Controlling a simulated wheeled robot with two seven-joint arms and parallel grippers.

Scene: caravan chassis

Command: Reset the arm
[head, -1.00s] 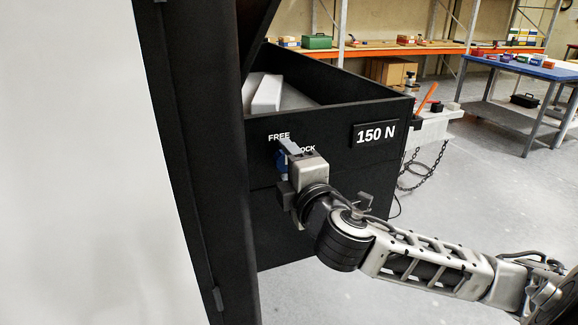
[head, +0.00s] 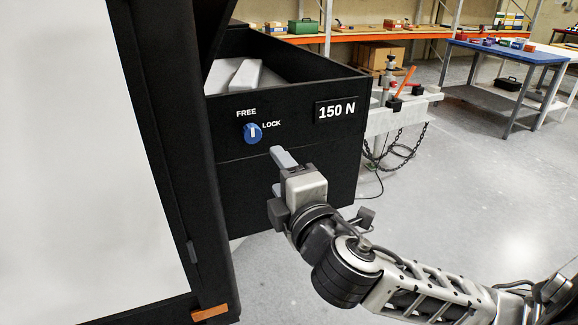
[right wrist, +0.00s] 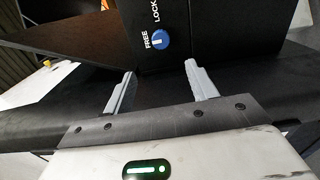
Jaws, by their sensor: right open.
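My right gripper (head: 279,172) is open and empty, in front of the black box front and below right of the blue knob (head: 252,133). The knob sits under the word FREE and left of the word LOCK. Its white mark looks about upright in the head view. In the right wrist view the knob (right wrist: 160,38) shows beyond the two open fingers of the gripper (right wrist: 160,74), with a gap between. Nothing lies between the fingers. My left gripper is not in view.
The open-topped black box (head: 285,100) holds white blocks (head: 233,75) and bears a 150 N plate (head: 337,111). A dark-framed white panel (head: 75,150) stands close on the left. A blue table (head: 510,52) is at the back right. The floor at right is clear.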

